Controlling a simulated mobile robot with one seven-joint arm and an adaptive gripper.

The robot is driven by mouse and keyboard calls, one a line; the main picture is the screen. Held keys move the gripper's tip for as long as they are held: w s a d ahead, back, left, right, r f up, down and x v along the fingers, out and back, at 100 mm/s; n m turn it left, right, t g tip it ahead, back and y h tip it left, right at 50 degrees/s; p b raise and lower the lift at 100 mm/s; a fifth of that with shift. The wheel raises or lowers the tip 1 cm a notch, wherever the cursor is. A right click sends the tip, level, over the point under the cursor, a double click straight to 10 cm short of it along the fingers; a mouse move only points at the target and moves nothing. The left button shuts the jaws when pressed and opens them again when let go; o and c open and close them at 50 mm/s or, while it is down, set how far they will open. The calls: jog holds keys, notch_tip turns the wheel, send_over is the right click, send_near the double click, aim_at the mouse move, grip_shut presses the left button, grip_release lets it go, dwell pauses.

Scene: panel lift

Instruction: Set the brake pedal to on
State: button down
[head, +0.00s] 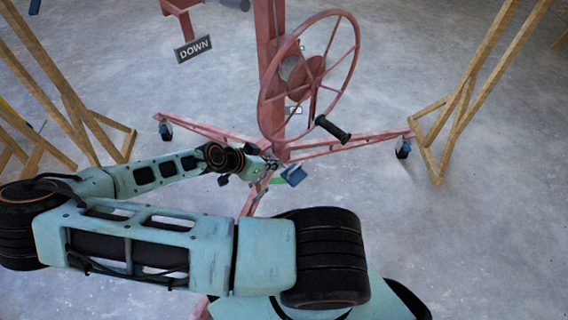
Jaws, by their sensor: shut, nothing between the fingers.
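A pink-red panel lift with a large handwheel (310,75) stands on the floor ahead of me. My gripper (270,164) is at the lift's base, below the wheel, at the end of my outstretched arm. It is small in view and looks shut, with nothing seen in it. A small blue part (293,174) sits just right of and below the fingertips. A thin green strip (276,181) shows just below them. I cannot tell whether either is the brake pedal, or whether the gripper touches one. The pedal's setting cannot be read.
The wheel's black crank handle (332,129) sticks out right of my gripper. Lift legs end in blue casters at left (165,130) and right (403,147). A DOWN sign (193,48) hangs upper left. Wooden frames (468,100) flank both sides. Open concrete floor lies at lower right.

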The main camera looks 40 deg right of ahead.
jog(key=b, duration=0.3)
send_over(294, 179)
jog(key=w, duration=0.2)
jog(key=f, duration=0.6)
jog(key=shift+s+a+f, duration=0.15)
jog(key=shift+a+f, duration=0.05)
jog(key=shift+f, duration=0.2)
jog(key=f+b, duration=0.2)
jog(key=shift+s+t+b, duration=0.3)
jog(key=shift+s+t, duration=0.05)
jog(key=shift+t, duration=0.05)
jog(key=f+b, duration=0.1)
jog(key=s+f+b, duration=0.1)
jog(key=f, duration=0.1)
jog(key=shift+d+f+b, duration=0.1)
jog(key=shift+f+b, duration=0.15)
jog(key=shift+b, duration=0.1)
jog(key=shift+f, duration=0.5)
jog(key=shift+s, duration=0.1)
